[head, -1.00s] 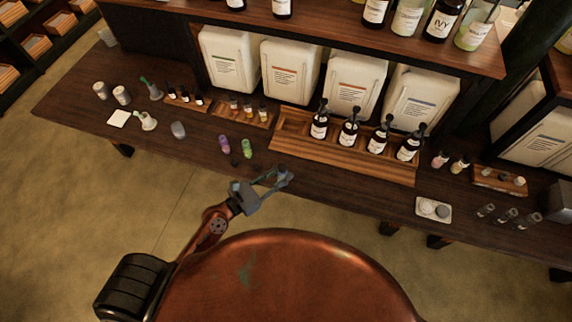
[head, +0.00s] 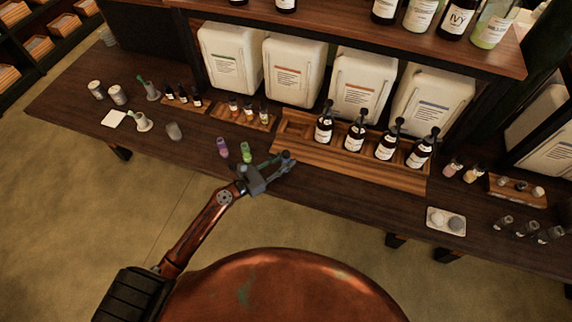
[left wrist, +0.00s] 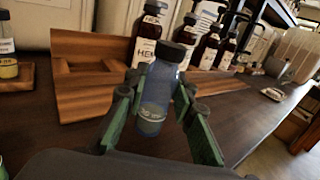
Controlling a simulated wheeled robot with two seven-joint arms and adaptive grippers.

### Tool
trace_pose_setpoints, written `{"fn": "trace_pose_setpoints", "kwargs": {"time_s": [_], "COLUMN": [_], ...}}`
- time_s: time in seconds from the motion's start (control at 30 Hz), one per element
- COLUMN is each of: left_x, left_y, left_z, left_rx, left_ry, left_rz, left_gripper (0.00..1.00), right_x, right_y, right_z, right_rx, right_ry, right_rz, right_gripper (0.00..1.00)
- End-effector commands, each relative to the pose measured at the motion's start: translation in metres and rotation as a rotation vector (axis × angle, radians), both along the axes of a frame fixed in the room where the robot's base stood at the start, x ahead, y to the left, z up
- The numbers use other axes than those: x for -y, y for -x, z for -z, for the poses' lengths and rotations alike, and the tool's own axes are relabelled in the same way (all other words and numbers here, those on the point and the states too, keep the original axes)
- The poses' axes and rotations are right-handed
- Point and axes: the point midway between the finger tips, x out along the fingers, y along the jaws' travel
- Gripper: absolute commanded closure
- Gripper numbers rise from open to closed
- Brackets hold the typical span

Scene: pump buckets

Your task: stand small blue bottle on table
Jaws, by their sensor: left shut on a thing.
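The small blue bottle (left wrist: 160,88) is a translucent blue bottle with a black cap, seen close in the left wrist view. It stands upright between the green-padded fingers of my left gripper (left wrist: 158,112), which is shut on it. In the head view my left gripper (head: 284,162) is over the front part of the dark wooden table (head: 190,158), just in front of the wooden tray. The bottle is mostly hidden by the fingers there. I cannot tell whether its base touches the table. My right gripper is not in view.
A purple bottle (head: 222,147) and a green bottle (head: 246,152) stand left of the gripper. Behind it, a wooden tray (head: 300,155) holds several dark pump bottles (head: 354,132). A small white tray (head: 446,221) lies to the right.

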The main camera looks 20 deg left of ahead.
Motion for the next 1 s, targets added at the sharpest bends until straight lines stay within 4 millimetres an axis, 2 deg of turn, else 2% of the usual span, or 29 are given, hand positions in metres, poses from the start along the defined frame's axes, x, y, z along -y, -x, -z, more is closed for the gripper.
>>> {"fn": "trace_pose_setpoints", "kwargs": {"time_s": [0.03,0.1,0.5,0.53,0.77,1.0], "left_x": [0.000,0.000,0.000,0.000,0.000,0.000], "left_y": [0.001,0.001,0.001,0.001,0.001,0.001], "left_z": [0.017,0.025,0.028,0.028,0.027,0.027], "left_rx": [-0.007,-0.006,-0.003,-0.003,-0.003,-0.003], "left_ry": [0.002,0.002,0.001,0.001,0.001,0.000], "left_rz": [0.000,0.000,0.001,0.001,0.001,0.001], "left_gripper": [1.00,1.00,1.00,0.76,0.60,0.59], "right_x": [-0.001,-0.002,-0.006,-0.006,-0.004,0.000], "right_y": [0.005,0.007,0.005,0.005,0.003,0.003], "right_z": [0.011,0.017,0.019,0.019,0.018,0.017], "right_rx": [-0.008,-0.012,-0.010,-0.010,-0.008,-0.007], "right_ry": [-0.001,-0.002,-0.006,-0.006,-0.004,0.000], "right_rz": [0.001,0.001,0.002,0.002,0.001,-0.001], "right_gripper": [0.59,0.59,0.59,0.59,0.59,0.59]}}
